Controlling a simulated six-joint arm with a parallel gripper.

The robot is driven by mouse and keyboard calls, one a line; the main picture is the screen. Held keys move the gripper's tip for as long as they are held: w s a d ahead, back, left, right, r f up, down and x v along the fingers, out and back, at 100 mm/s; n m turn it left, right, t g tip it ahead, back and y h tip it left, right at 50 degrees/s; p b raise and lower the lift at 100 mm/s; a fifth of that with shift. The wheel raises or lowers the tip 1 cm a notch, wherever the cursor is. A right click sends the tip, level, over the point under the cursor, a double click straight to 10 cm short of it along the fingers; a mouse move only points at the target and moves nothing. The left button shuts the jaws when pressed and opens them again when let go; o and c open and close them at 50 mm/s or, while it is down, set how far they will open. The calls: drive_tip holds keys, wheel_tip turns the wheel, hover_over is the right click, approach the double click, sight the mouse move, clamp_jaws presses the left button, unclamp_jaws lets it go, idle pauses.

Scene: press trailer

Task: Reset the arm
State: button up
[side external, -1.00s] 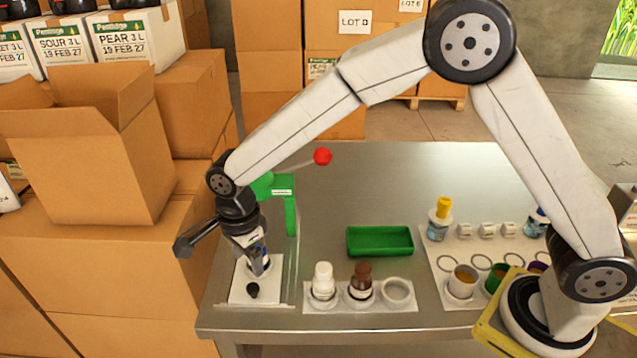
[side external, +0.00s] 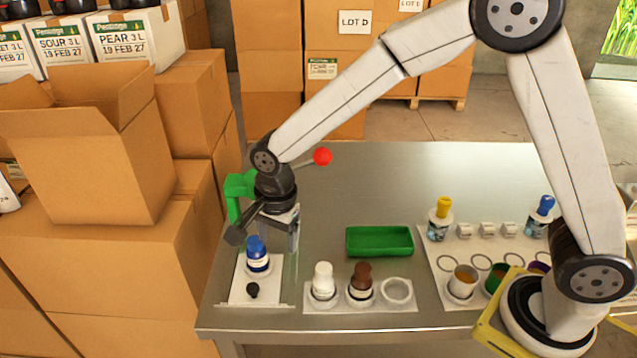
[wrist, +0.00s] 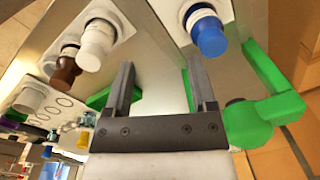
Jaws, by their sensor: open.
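My gripper (side external: 289,244) is open and empty, raised behind the blue-capped bottle in the side external view. In the wrist view my gripper (wrist: 163,90) shows two dark fingers apart with nothing between them. The blue-capped bottle (side external: 258,258) stands upright on the white base plate (side external: 243,290) at the table's left end. It also shows in the wrist view (wrist: 209,36), apart from the fingers. The green press (side external: 238,188) with its red lever ball (side external: 322,156) is partly hidden behind my wrist.
A white-capped bottle (side external: 323,281) and a brown bottle (side external: 361,283) stand in a holder with an empty ring (side external: 397,291). A green tray (side external: 379,241) lies behind them. Cups and droppers stand at right. Cardboard boxes (side external: 100,240) flank the left. The table's back middle is clear.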

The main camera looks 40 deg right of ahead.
drive_tip(key=s+d+n+t, duration=0.2)
drive_tip(key=s+d+n, duration=1.1)
drive_tip(key=d, duration=0.3)
drive_tip(key=shift+s+d+r+n, duration=0.15)
drive_tip(key=shift+d+r+n, duration=0.15)
drive_tip(key=shift+n, duration=0.3)
